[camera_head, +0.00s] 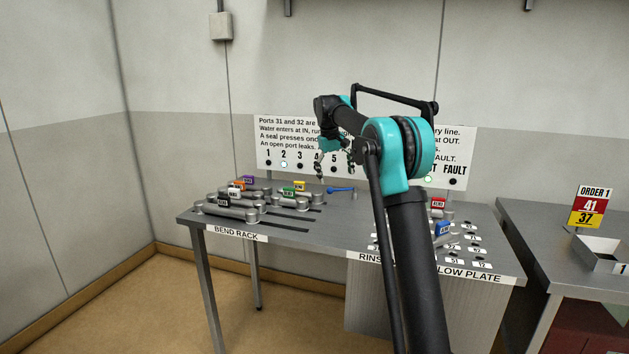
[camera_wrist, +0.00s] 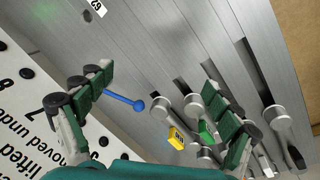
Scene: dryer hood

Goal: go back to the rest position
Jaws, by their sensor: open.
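My gripper (camera_head: 336,160) is raised above the back middle of the grey bench, in front of the white sign. It also shows in the wrist view (camera_wrist: 155,112), with its two green-padded fingers spread wide and nothing between them. The bench surface lies below, apart from the fingers. My arm blocks part of the sign and part of the flow plate in the head view.
The bend rack (camera_head: 236,232) on the left holds several bends with coloured tags. The flow plate (camera_head: 476,272) at right carries a red-tagged (camera_head: 438,204) and a blue-tagged piece (camera_head: 442,229). An order sign (camera_head: 590,207) and tray (camera_head: 602,250) stand on the right bench.

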